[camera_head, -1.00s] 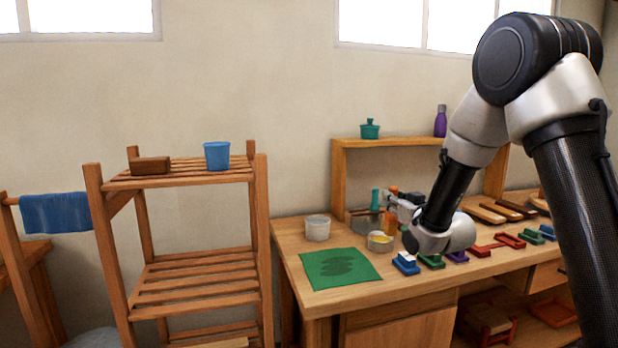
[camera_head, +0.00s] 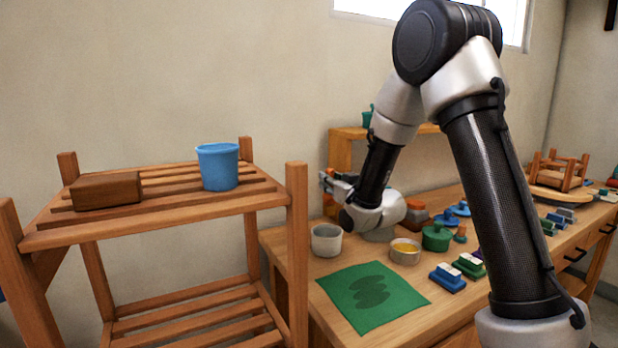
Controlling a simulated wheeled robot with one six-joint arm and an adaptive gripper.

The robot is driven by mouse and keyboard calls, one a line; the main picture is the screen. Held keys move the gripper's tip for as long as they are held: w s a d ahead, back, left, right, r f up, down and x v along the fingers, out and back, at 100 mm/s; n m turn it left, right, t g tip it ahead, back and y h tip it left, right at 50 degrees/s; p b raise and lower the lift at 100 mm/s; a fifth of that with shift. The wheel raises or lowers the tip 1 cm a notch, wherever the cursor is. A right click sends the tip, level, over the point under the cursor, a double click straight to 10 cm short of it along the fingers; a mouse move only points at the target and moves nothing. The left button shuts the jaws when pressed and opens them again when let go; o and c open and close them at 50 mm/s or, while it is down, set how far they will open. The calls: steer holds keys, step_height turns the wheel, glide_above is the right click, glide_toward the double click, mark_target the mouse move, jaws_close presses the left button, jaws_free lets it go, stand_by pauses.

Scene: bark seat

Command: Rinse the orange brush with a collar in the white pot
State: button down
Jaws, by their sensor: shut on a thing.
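The white pot (camera_head: 326,241) stands at the back left of the workbench. My gripper (camera_head: 328,182) is above and slightly behind it, partly hidden by its own wrist. It is shut on the orange brush (camera_head: 330,207), which shows only as a small orange piece below the fingers, above the pot's far rim. The collar cannot be made out. I cannot tell whether the brush is over the pot's opening or behind it.
A green mat (camera_head: 395,296) with dark patches lies in front of the pot. A pale bowl with yellow contents (camera_head: 404,258) and a green lidded pot (camera_head: 436,237) stand to the right. A slatted rack (camera_head: 297,240) with a blue bucket (camera_head: 218,168) stands left of the bench.

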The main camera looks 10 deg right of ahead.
mark_target(330, 203)
steer(key=shift+w+a, duration=0.25)
steer(key=shift+f, duration=3)
steer(key=shift+f, duration=0.45)
steer(key=shift+r, duration=0.1)
steer(key=shift+r, duration=3.4)
